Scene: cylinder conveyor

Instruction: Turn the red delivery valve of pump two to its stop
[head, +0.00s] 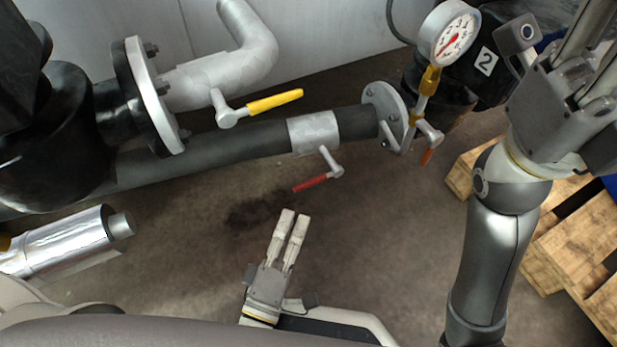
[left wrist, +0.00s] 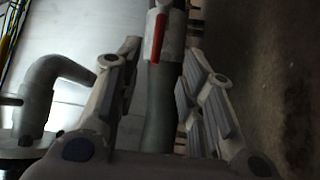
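A red valve lever (head: 312,183) on a light stem hangs below the grey collar (head: 314,131) of the dark pipe. In the left wrist view the red lever (left wrist: 158,38) lies ahead, seen between the fingers. A pump marked with a "2" plate (head: 487,62) stands at the upper right. My left gripper (head: 295,214) is below the red lever, apart from it. Its fingers are spread with an empty gap, as the left wrist view (left wrist: 160,62) shows. My right gripper's body (head: 565,105) is at the upper right; its fingertips are not clearly visible.
A yellow lever (head: 275,102) sits above the pipe. A gauge (head: 450,35) and a small orange-red handle (head: 429,156) are at the flange (head: 384,112). Wooden pallets (head: 560,240) lie right. A silver cylinder (head: 65,242) is left. The floor around my left gripper is clear.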

